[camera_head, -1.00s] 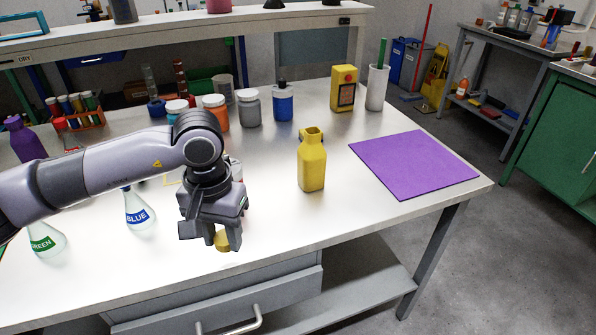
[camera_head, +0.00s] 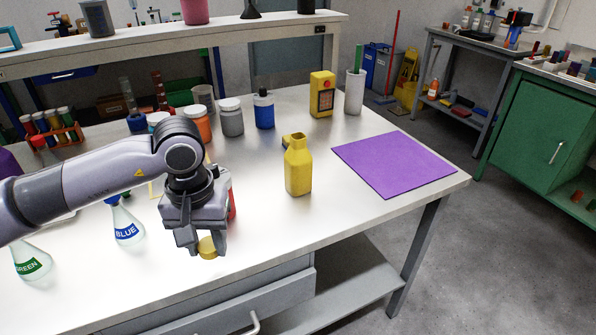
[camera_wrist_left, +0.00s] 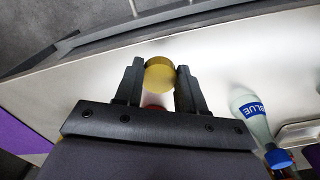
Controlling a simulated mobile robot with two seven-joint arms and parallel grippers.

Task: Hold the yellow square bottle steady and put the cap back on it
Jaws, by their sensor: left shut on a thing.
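The yellow square bottle (camera_head: 298,178) stands upright and uncapped on the bench, its open neck facing up. My left gripper (camera_head: 207,246) is left of the bottle and nearer the front edge, pointing down. It is shut on the round yellow cap (camera_head: 208,247), which also shows between the fingertips (camera_wrist_left: 159,90) in the left wrist view (camera_wrist_left: 159,74). Whether the cap touches the bench is hard to tell. The bottle is apart from the gripper. My right gripper is not in view.
A blue-labelled flask (camera_head: 127,229) and a green-labelled flask (camera_head: 31,260) stand left of the gripper. Several jars stand behind, including a grey one (camera_head: 231,120).

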